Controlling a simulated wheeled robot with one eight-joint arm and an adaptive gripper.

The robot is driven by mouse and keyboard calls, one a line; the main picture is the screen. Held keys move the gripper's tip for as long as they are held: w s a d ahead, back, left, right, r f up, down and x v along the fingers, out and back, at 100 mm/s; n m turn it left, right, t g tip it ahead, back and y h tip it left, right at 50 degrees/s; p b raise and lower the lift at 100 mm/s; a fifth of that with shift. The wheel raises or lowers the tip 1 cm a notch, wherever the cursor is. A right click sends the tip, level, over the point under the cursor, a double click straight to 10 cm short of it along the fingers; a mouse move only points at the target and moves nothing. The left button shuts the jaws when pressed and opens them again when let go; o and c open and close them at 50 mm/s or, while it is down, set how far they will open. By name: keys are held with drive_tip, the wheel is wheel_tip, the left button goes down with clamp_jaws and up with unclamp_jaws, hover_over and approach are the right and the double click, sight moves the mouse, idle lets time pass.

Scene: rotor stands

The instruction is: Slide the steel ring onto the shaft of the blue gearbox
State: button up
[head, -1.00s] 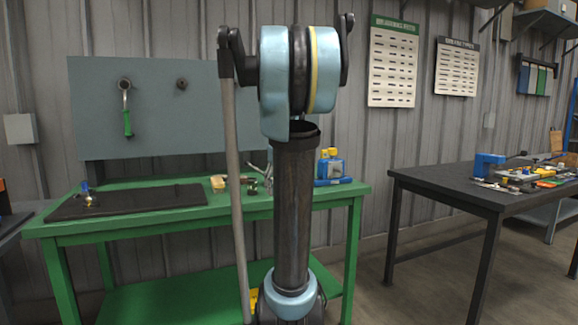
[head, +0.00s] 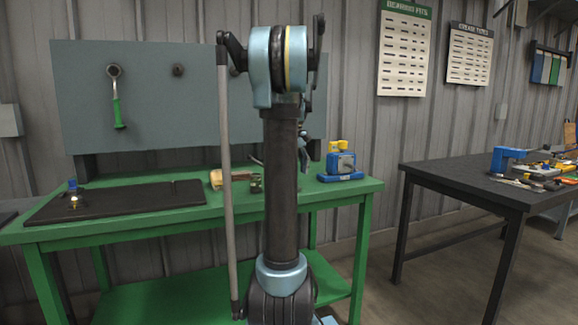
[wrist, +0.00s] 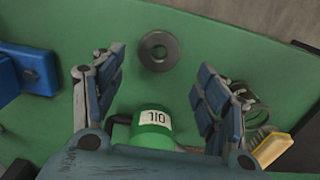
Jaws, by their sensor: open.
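The steel ring (wrist: 159,52) is a flat grey ring lying on the green bench top in the wrist view. It lies beyond my fingertips, near the middle of the opening between them. My gripper (wrist: 162,75) is open and empty, above the bench. The blue gearbox (head: 342,163), with yellow parts on top, stands near the bench's right end in the head view. A blue block at the left edge of the wrist view (wrist: 36,71) seems to be part of it. I cannot make out its shaft. The ring is not visible in the head view, where my arm blocks part of the bench.
A green can labelled OIL (wrist: 153,127) shows between my fingers, close to the wrist. A yellow-headed tool (head: 216,179) and a small cylindrical part (head: 256,183) lie left of my arm. A dark mat (head: 130,202) covers the bench's left; a black table (head: 470,180) stands at right.

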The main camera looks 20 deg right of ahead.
drive_tip(key=shift+s+d+f, duration=0.1)
drive_tip(key=shift+f, duration=3.25)
drive_tip(key=c, duration=1)
drive_tip(key=shift+s, duration=0.15)
